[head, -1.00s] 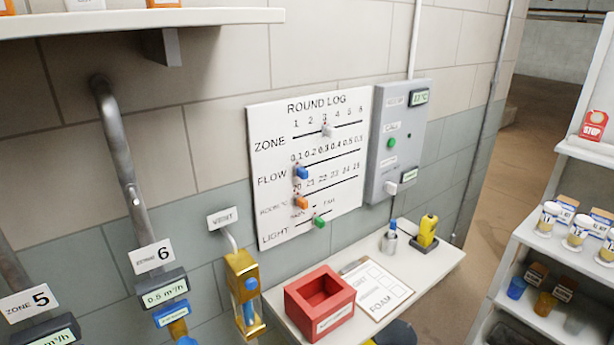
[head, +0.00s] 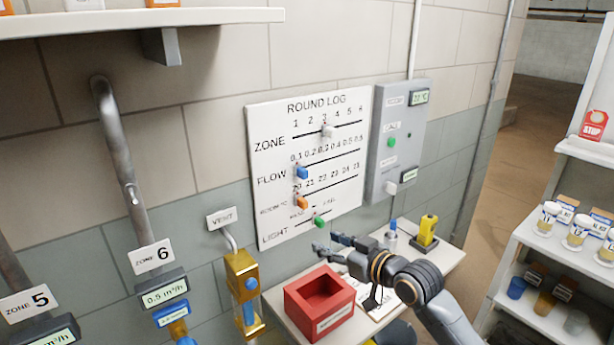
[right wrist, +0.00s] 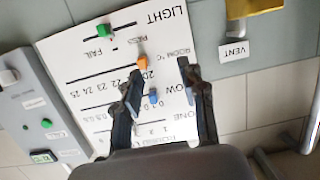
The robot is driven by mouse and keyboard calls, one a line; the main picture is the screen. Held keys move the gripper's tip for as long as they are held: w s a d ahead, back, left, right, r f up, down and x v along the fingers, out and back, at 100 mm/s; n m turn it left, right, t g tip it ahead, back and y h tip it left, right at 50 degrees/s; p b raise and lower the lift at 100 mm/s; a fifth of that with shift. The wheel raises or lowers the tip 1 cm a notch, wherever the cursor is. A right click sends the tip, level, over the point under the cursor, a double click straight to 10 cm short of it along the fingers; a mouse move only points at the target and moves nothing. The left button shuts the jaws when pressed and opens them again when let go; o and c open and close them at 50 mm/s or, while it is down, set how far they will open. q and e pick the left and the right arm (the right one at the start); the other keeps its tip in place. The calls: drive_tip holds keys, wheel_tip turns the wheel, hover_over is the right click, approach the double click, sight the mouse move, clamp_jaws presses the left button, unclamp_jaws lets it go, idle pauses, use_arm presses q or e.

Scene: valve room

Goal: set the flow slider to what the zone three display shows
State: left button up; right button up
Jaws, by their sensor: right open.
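The white ROUND LOG board (head: 345,185) hangs on the wall. Its blue flow slider (head: 301,173) sits at the low end of the FLOW line, near 0.1. The white zone slider (head: 327,131) stands near 3. My right gripper (head: 328,248) is open and empty, below and in front of the board, over the shelf. In the right wrist view the open fingers (right wrist: 160,76) point at the board, and the blue slider (right wrist: 153,98) shows between them, apart from both. The zone three display is not in view. My left gripper is not in view.
An orange slider (head: 301,202) and a green slider (head: 319,222) sit below the flow slider. A red box (head: 320,305) stands under the board. A grey panel (head: 398,140) is beside it. The zone 6 display (head: 164,292) reads 0.5 m³/h.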

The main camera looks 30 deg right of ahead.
sight(306, 175)
drive_tip(key=w+d+r+t, duration=0.25)
drive_tip(key=d+r, duration=0.25)
drive_tip(key=r, duration=0.4)
drive_tip(key=shift+m, duration=0.4)
drive_tip(key=w+p, duration=0.1)
drive_tip(key=w, duration=0.3)
drive_tip(key=w+a+p, duration=0.1)
drive_tip(key=w, duration=0.3)
drive_tip(key=w+p, duration=0.2)
drive_tip(key=w, duration=0.2)
drive_tip(key=shift+a+r, duration=0.15)
drive_tip(key=shift+r, duration=0.1)
drive_tip(key=shift+w+f, duration=0.15)
drive_tip(key=shift+w, duration=0.4)
clamp_jaws()
